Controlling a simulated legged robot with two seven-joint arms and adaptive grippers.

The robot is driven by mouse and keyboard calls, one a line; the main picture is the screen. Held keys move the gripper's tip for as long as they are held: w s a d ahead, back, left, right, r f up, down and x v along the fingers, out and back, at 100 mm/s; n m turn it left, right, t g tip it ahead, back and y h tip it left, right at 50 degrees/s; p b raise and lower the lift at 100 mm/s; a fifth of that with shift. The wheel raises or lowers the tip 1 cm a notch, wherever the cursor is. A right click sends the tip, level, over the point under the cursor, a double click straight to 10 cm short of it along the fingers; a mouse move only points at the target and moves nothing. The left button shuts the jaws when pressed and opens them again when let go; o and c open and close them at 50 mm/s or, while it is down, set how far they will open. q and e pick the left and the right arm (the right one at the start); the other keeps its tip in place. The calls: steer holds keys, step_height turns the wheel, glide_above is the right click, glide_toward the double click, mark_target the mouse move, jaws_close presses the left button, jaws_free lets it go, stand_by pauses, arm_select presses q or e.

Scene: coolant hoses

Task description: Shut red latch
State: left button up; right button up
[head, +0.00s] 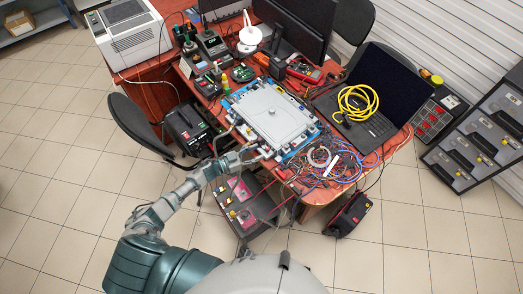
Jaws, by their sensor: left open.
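A flat grey lidded unit (271,114) with blue and white edging lies on the red-brown desk. Small fittings line its edges. I cannot clearly pick out the red latch among them at this size. My left arm reaches up from the bottom left, and my left gripper (262,153) is open at the unit's near left edge, close to the fittings there. I cannot tell whether its fingers touch anything. My right gripper is not in view.
Tangled wires (325,160) cover the desk right of the gripper. A laptop (375,105) with a coiled yellow cable (357,102) stands further right. A black chair (140,128) is at the left. A case with pink panels (241,200) sits below the desk edge.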

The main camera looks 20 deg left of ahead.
arm_select(q)
steer(key=v, duration=0.8)
steer(key=shift+s+a, duration=0.25)
steer(key=shift+a, duration=0.05)
steer(key=shift+f, duration=0.1)
